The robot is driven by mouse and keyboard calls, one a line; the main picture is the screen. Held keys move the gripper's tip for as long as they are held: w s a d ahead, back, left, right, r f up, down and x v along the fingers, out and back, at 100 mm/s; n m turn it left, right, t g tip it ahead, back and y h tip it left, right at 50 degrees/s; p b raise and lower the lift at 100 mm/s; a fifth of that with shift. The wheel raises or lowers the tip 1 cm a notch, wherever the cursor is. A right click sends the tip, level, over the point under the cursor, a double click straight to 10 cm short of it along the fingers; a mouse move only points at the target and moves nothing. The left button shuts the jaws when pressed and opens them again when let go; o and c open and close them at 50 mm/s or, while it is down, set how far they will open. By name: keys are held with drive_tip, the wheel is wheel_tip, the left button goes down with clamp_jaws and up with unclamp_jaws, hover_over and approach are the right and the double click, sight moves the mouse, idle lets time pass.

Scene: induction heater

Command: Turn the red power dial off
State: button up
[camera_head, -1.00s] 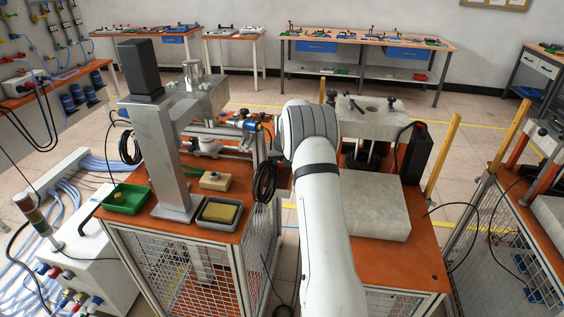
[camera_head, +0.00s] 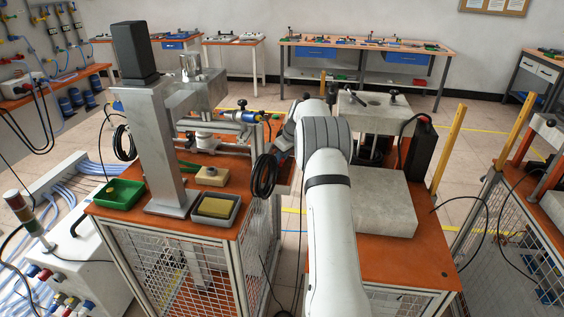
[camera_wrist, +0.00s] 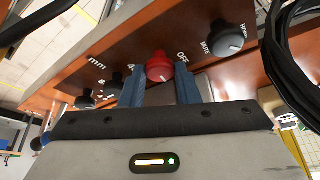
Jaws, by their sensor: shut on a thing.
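The red power dial (camera_wrist: 159,66) sits on an orange-brown panel in the wrist view, with the label "OFF" (camera_wrist: 183,57) beside it. My gripper (camera_wrist: 160,80) has its two blue fingers on either side of the dial, shut on it. The dial's lower part is hidden by the gripper body, and I cannot make out its pointer clearly.
Black dials (camera_wrist: 228,38) sit on the same panel to the right and left of the red one. A bundle of black cable (camera_wrist: 291,45) hangs close on the right. A grey block (camera_head: 382,203) stands on the bench right of my arm.

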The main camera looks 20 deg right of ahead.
drive_tip(key=shift+d+n+g+y, duration=0.1)
drive_tip(key=shift+n+g+y, duration=0.4)
drive_tip(key=shift+n, duration=1.5)
drive_tip(key=o, duration=1)
drive_tip(key=shift+c, duration=0.2)
drive_tip(key=v, duration=0.8)
